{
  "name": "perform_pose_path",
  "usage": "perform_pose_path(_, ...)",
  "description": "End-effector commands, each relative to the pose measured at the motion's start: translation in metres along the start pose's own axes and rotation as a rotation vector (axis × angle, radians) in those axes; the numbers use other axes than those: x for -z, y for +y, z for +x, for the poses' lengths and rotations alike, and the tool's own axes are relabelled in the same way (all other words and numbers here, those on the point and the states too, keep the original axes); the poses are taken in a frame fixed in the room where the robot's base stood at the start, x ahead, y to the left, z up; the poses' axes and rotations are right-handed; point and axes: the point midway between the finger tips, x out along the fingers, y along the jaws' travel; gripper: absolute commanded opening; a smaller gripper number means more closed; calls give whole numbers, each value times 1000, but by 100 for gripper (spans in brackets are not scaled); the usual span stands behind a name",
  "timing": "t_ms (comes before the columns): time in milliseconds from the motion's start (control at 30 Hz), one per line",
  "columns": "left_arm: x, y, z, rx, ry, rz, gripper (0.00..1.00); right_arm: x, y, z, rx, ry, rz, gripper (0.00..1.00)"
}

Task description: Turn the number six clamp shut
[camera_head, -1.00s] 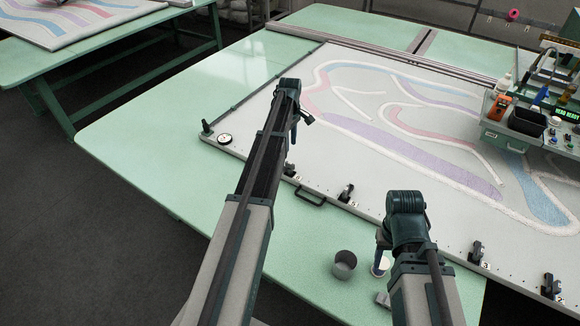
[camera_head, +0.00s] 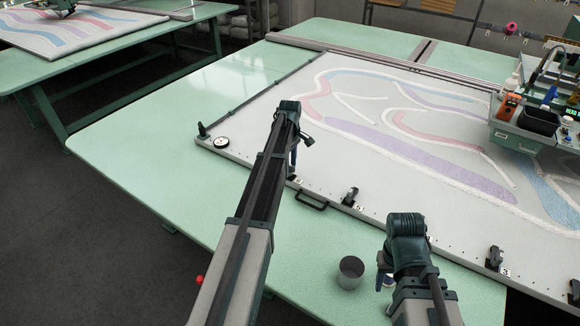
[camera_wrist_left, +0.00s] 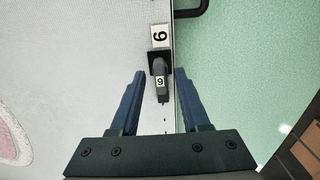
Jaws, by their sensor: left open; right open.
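The number six clamp (camera_wrist_left: 160,82) shows in the left wrist view as a dark clamp with a "6" label on its lever, beside a numbered plate (camera_wrist_left: 160,35) at the edge of the white frame (camera_wrist_left: 95,60). My left gripper (camera_wrist_left: 159,78) is open, its blue fingers on either side of the lever with gaps visible. I cannot tell how far above the clamp it is. In the head view my left gripper (camera_head: 293,160) is mostly hidden by my arm, over the frame's front edge. My right gripper (camera_head: 384,280) is open over the green table, partly hidden by its wrist.
A grey cup (camera_head: 350,272) stands left of my right gripper. A black handle (camera_head: 311,201) and the number five clamp (camera_head: 350,196) lie along the frame's edge to the right. A round dial (camera_head: 221,142) sits at the frame's left corner. Green table (camera_head: 150,150) at left is clear.

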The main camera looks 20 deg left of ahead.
Motion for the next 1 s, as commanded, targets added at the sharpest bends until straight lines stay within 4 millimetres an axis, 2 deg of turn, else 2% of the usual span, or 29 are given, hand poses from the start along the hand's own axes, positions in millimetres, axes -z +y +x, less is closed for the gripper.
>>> perform_pose_path(67, 0, 0, -1, 0, 0, 0, 46, 0, 0, -1, 0, 0, 0, 50)
perform_pose_path(100, 0, 0, -1, 0, 0, 0, 43, 0, 0, -1, 0, 0, 0, 50)
perform_pose_path(333, 0, 0, 0, 0, 0, 0, 1, 0, 0, 0, 0, 0, 0, 50)
perform_pose_path(767, 0, 0, 0, 0, 0, 17, 0, 0, 0, 0, 0, 0, 0, 50)
perform_pose_path(1000, 0, 0, 0, 0, 0, 130, 0, 0, 0, 0, 0, 0, 0, 50)
